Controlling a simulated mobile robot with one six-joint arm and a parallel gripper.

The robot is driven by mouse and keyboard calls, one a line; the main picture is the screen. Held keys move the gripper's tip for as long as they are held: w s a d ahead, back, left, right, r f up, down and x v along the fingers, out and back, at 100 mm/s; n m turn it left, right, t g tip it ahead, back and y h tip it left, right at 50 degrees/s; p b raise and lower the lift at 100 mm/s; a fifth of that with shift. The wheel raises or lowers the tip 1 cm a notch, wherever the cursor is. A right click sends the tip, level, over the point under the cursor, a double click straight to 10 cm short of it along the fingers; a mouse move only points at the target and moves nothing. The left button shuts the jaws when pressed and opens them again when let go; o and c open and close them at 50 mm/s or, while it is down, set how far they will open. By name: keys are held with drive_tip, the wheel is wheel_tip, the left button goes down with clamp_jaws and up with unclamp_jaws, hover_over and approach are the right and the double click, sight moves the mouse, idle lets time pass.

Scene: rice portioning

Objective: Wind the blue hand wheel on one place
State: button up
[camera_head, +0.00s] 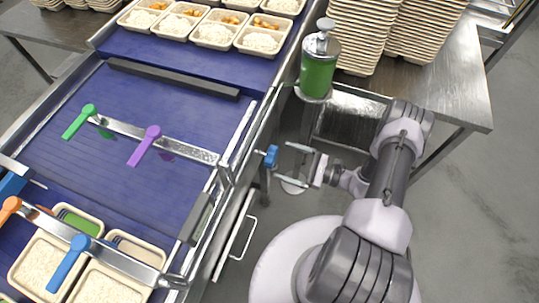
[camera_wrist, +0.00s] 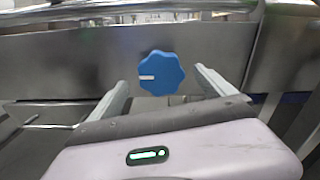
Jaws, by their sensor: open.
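The blue hand wheel (camera_head: 271,156) sits on the side of the conveyor frame, just beyond my gripper's fingertips. In the wrist view the wheel (camera_wrist: 161,73) has a lobed rim and a white mark pointing to the left. My gripper (camera_head: 291,162) is open, with one finger on each side of the wheel's line in the wrist view (camera_wrist: 160,80). The fingers appear to stop short of the wheel or reach its edge; I cannot tell if they touch it. Nothing is held.
The blue conveyor belt (camera_head: 60,150) runs at left, with rice trays (camera_head: 262,40) at the top and others at bottom left. Colored levers sit on bars across it. A green-filled dispenser (camera_head: 318,75) stands above the wheel. Stacked trays (camera_head: 365,35) stand on a metal table.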

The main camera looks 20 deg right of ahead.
sight(276, 158)
drive_tip(key=x, duration=0.6)
drive_tip(key=shift+w+a+b, duration=0.1)
drive_tip(key=shift+w+b, duration=0.05)
drive_tip(key=shift+b, duration=0.15)
drive_tip(key=c, duration=1.4)
